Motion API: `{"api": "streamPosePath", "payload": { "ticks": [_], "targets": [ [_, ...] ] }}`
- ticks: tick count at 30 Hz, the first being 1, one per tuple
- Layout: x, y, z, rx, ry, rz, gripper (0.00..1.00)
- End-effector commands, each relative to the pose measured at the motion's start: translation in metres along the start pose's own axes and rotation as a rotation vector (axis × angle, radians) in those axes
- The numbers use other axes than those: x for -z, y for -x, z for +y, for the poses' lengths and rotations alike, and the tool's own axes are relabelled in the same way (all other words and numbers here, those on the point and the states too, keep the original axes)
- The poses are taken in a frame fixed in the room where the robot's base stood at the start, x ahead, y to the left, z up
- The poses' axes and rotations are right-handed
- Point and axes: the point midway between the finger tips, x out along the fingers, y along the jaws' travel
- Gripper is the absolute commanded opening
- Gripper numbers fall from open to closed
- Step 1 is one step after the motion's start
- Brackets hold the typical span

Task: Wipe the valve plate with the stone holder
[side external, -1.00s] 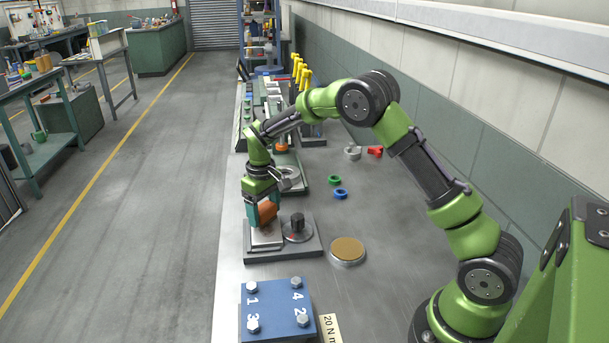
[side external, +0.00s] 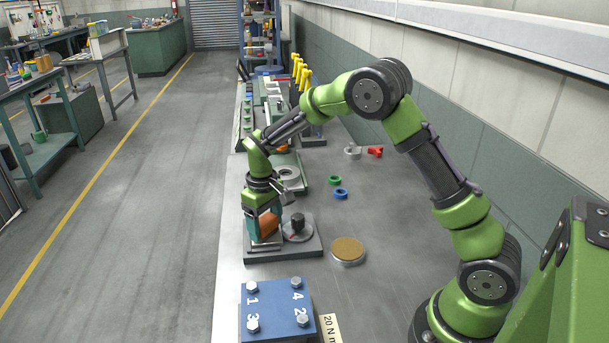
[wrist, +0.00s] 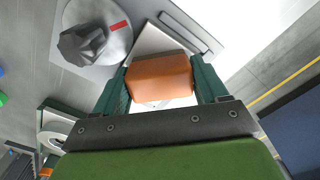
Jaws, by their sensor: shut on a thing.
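The stone holder, an orange-brown block (side external: 268,224), is between the fingers of my gripper (side external: 264,226), and it also shows in the wrist view (wrist: 160,78). My gripper (wrist: 160,84) is shut on it, with a green finger on each side. The light square valve plate (side external: 264,246) is directly below the block, on a grey base. Part of the plate shows beyond the block in the wrist view (wrist: 160,42); the rest is hidden. The block is down at or very near the plate; I cannot tell whether they touch.
A round disc with a black knob (side external: 297,223) sits right beside the plate on the same base (side external: 305,248). A round tan-topped piece (side external: 347,250) stands to the right. A blue bolted block (side external: 276,305) is nearer the camera. Green (side external: 335,180) and blue (side external: 341,194) rings lie farther back.

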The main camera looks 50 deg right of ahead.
Motion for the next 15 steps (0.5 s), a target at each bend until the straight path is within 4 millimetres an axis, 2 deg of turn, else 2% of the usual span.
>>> {"api": "streamPosePath", "payload": {
  "ticks": [15],
  "targets": [
    [0.034, -0.001, 0.035, -0.002, -0.002, 0.000, 0.44]
  ]
}}
